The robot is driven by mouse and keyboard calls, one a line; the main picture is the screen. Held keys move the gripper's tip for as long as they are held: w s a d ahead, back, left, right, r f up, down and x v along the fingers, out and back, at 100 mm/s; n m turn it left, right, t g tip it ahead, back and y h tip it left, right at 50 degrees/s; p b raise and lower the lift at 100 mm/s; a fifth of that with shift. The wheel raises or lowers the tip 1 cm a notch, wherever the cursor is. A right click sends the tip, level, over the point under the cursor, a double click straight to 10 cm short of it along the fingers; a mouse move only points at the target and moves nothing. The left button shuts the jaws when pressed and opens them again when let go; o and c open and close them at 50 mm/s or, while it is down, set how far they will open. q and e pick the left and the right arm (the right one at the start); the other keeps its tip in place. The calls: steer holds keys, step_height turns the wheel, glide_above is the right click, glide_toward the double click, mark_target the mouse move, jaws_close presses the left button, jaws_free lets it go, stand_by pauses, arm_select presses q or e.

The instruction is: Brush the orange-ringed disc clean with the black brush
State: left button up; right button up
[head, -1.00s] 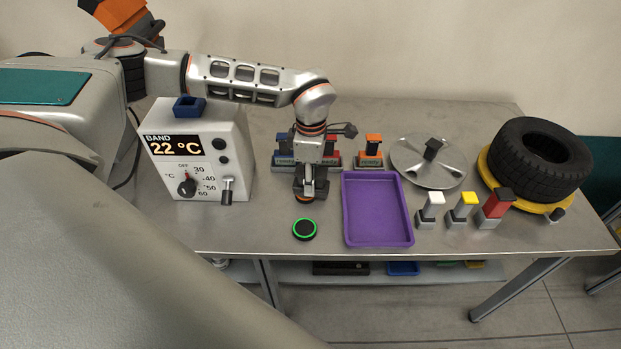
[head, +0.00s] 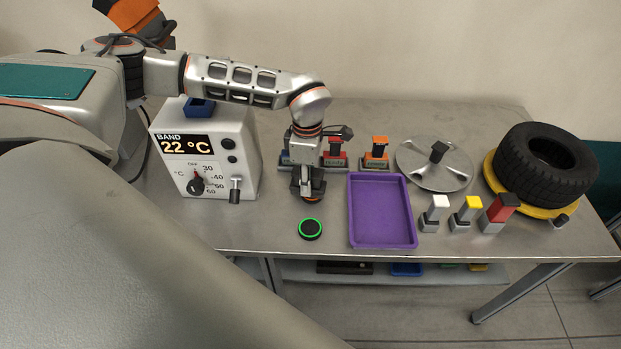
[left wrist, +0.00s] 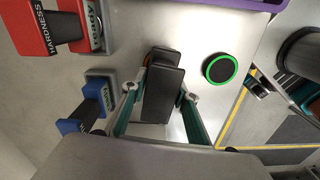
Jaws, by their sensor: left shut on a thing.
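My left gripper (head: 308,188) is shut on the black brush (left wrist: 163,92), a dark block between its fingers in the left wrist view. In the head view the gripper points down close above the orange-ringed disc (head: 313,201). Only a small orange and dark edge of that disc shows; the gripper and brush hide the rest. I cannot tell whether the brush touches it. A black disc with a green ring (head: 310,228) lies nearer the table's front edge, clear of the brush; it also shows in the left wrist view (left wrist: 220,68). My right gripper is not in view.
A purple tray (head: 382,242) is right of the discs. Behind stand blue, red and orange-topped (head: 376,152) stamps. White, yellow and red-topped blocks (head: 497,213), a metal plate (head: 455,172) and a tyre (head: 548,165) are farther right. A temperature box (head: 240,180) stands left.

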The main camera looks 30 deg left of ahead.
mark_target(312, 172)
arm_select(q)
steer(key=shift+s+a, duration=0.2)
steer(key=shift+a, duration=0.05)
steer(key=shift+w+d, duration=0.1)
steer(key=shift+d, duration=0.1)
steer(key=shift+w+d+p, duration=0.35)
steer(key=shift+w+d, duration=0.05)
steer(key=shift+d, duration=0.15)
steer(key=shift+r+p, duration=0.35)
steer(key=shift+r, duration=2.7)
